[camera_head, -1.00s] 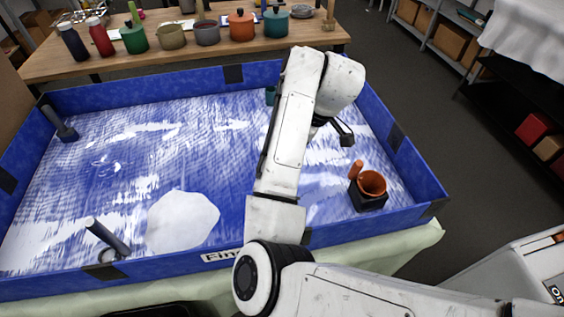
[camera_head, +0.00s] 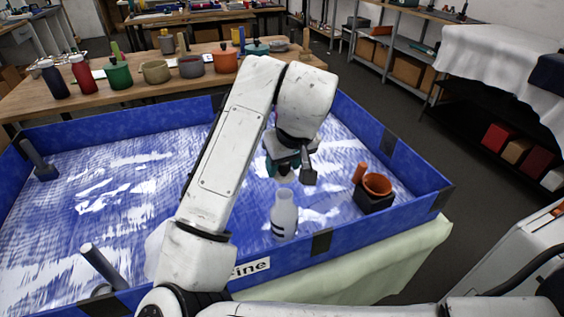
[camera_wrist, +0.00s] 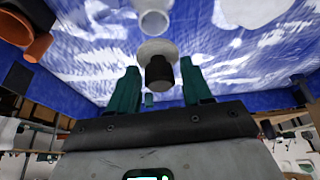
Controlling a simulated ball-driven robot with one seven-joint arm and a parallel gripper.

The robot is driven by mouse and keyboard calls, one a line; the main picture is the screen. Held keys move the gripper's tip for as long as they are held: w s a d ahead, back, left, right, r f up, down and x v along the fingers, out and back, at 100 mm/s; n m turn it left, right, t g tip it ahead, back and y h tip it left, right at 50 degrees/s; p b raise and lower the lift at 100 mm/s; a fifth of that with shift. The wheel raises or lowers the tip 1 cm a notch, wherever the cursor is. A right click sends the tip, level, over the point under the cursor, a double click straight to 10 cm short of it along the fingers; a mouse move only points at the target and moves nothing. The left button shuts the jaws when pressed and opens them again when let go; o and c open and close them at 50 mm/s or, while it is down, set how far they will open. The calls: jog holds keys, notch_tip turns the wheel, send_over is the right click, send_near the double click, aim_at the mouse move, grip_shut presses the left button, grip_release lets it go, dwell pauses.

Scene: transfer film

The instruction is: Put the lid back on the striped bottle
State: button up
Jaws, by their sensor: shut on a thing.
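The striped bottle (camera_head: 284,217), pale grey-white with dark bands low on its body, stands upright in the blue-walled tray (camera_head: 350,235). My gripper (camera_head: 283,168) is above the bottle, apart from it. In the wrist view, the gripper's green fingers (camera_wrist: 160,80) are either side of a lid (camera_wrist: 158,73) with a dark knob and a pale round disc. The gripper is shut on this lid. The bottle's pale round top (camera_wrist: 153,20) shows just beyond the disc, with a gap between them in the picture. The lid is hard to make out in the head view.
An orange cup (camera_head: 377,184) in a black holder (camera_head: 374,202) stands to the right of the bottle. A wooden table (camera_head: 140,90) with pots and bottles is behind.

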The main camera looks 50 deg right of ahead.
aim_at(287, 177)
jog(key=shift+f+b, duration=1.75)
jog(key=shift+f, duration=0.8)
jog(key=shift+f+p, duration=0.15)
jog(key=shift+p, duration=0.6)
dwell(0.8)
jog(key=o, duration=1.5)
jog(key=shift+r+p, duration=3.5)
jog(key=shift+r, duration=0.05)
